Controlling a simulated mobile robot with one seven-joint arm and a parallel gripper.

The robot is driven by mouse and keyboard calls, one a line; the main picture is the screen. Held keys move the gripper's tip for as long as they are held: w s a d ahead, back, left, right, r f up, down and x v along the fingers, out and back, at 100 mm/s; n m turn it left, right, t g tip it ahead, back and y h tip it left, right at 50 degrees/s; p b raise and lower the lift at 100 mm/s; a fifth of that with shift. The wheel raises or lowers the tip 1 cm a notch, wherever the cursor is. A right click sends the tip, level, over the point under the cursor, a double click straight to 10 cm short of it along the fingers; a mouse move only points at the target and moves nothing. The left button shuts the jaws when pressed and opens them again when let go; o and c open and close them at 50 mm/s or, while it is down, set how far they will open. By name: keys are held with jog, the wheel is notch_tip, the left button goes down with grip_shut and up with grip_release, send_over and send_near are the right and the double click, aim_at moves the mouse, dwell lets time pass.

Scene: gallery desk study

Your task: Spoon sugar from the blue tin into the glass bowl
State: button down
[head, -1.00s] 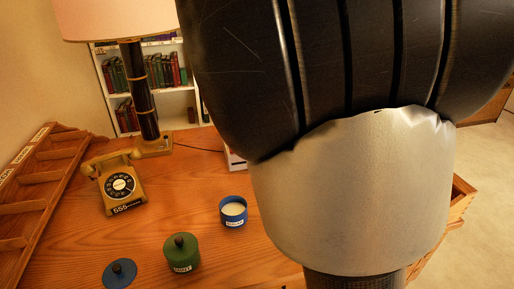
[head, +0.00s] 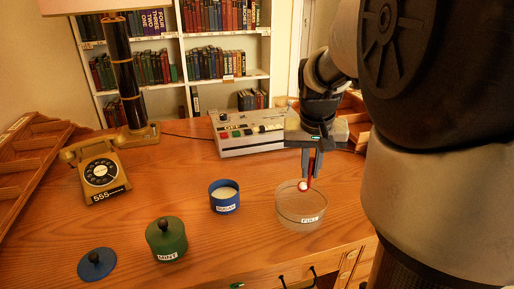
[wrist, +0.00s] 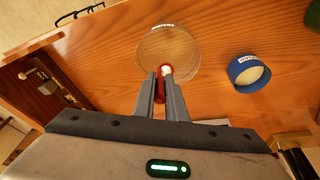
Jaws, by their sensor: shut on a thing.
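The blue tin (head: 225,208), labelled SUGAR, stands open on the desk with white sugar inside; the wrist view shows it at right (wrist: 245,79). The clear glass bowl (head: 289,220) stands to its right with a white label; it also shows in the wrist view (wrist: 150,51). No white heap is visible in it. My gripper (head: 311,177) is shut on a red spoon (head: 309,170), its white end over the bowl. I cannot tell whether that white is sugar. The wrist view shows the spoon between the fingers (wrist: 160,90).
A blue lid (head: 97,265) and a green lidded MINT tin (head: 167,243) stand at front left. A yellowish telephone (head: 101,175), a lamp (head: 127,90) and a grey machine with buttons (head: 247,134) are behind. Desk between the phone and blue tin is clear.

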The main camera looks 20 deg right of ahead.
jog(key=shift+w+d+f+g+b, duration=0.2)
jog(key=shift+w+d+g+b, duration=0.15)
jog(key=shift+b, duration=0.75)
jog(key=shift+w+d+r+g+y, duration=0.15)
jog(key=shift+r+g+y, duration=0.1)
jog(key=shift+r+y, duration=0.2)
jog(key=shift+w+g+p, duration=0.2)
jog(key=shift+g+p, duration=0.1)
jog(key=shift+p, duration=0.2)
jog(key=shift+w+d+r+g+y+p, duration=0.1)
jog(key=shift+w+r+g+y+p, duration=0.2)
jog(key=shift+p, duration=0.5)
jog(key=shift+f, duration=0.3)
jog(key=shift+p, duration=0.55)
